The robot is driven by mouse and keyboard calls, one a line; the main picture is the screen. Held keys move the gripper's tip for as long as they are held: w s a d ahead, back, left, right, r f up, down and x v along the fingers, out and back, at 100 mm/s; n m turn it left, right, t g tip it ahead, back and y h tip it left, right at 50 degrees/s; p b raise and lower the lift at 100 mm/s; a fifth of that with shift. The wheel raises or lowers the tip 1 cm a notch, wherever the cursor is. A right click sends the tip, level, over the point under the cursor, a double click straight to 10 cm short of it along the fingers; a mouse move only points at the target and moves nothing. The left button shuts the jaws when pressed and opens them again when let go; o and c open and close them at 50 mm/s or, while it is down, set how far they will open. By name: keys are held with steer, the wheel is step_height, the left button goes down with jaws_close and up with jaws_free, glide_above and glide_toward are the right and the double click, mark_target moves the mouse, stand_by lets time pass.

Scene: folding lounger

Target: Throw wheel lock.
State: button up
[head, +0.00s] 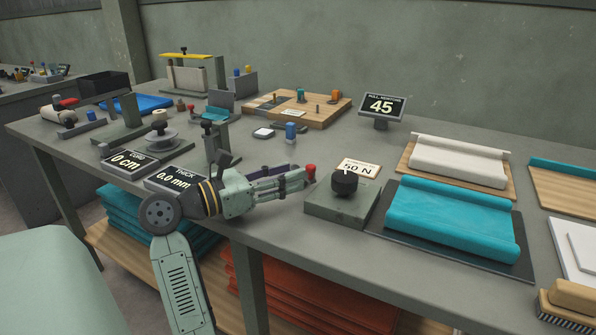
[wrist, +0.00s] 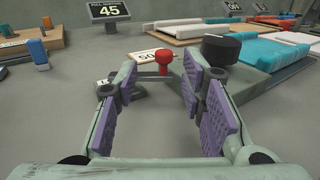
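A small red knob (head: 310,169) stands just past my fingertips, left of a grey-green block (head: 335,208) that carries a black round knob (head: 344,182). In the wrist view the red knob (wrist: 164,56) is ahead, between the lines of my two fingers, on a short stem with a thin bar beside it. The black knob (wrist: 221,50) is to its right. I cannot tell for sure which part is the wheel lock. My gripper (head: 296,180) reaches in from the left, low over the table. In the wrist view my gripper (wrist: 158,85) is open, with nothing between its purple pads.
A "50 N" sign (head: 358,168) lies behind the block. A teal roll on a dark mat (head: 519,258) is to the right. The "0.0 mm" display (head: 172,180) is near my wrist. A blue-capped peg (head: 291,131) stands behind my gripper. The table front edge runs below my arm.

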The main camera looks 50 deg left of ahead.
steer(key=v, duration=0.8)
steer(key=shift+s, duration=0.1)
